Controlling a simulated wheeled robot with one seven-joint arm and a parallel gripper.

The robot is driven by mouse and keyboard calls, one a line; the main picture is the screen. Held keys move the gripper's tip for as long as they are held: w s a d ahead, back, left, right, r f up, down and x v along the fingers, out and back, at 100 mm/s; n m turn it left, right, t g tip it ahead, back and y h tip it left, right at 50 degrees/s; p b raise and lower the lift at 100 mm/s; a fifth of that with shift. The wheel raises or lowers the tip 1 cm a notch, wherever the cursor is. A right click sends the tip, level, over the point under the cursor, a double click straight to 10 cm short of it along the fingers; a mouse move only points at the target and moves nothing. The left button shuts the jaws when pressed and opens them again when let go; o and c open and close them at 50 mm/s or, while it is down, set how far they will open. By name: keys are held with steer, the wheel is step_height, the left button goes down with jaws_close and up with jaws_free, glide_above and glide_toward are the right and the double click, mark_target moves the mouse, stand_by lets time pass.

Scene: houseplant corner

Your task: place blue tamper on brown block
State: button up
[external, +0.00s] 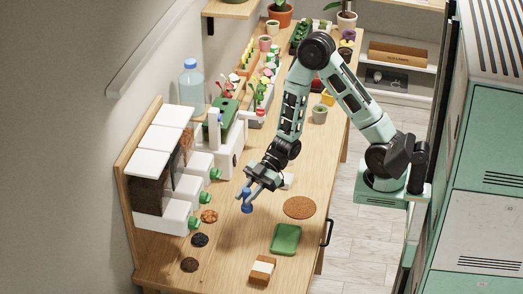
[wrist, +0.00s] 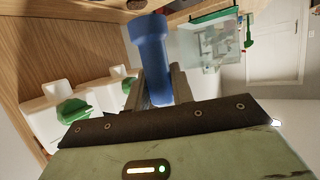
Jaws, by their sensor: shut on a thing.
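The blue tamper (external: 247,203) is in my gripper (external: 247,186), held above the wooden table near its front left part. In the wrist view the tamper (wrist: 150,48) stands between the two fingers of my gripper (wrist: 157,88), which are shut on it. The brown block (external: 260,276) is on the table near the front edge, below and slightly right of the tamper in the external view. A white patch or piece shows on its top. The block does not show clearly in the wrist view.
A green tray (external: 285,240) and a round brown mat (external: 299,207) lie right of my gripper. White dispensers with green knobs (external: 194,224) stand at the left wall, with small dark and orange heaps (external: 200,240) before them. Potted plants fill the table's back.

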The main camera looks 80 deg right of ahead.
steer(key=s+a+r+n+g+y+b, duration=0.1)
steer(key=s+a+n+g, duration=0.25)
steer(key=a, duration=0.45)
steer(key=s+a+r+n+g+y+b, duration=0.1)
steer(key=s+a+n+g, duration=0.15)
steer(key=s+a, duration=0.4)
glide_above(263, 267)
step_height(263, 267, down, 5)
steer(key=shift+h, duration=0.3)
steer(key=shift+f, duration=2.45)
steer(key=shift+f, duration=0.1)
steer(key=o, duration=1)
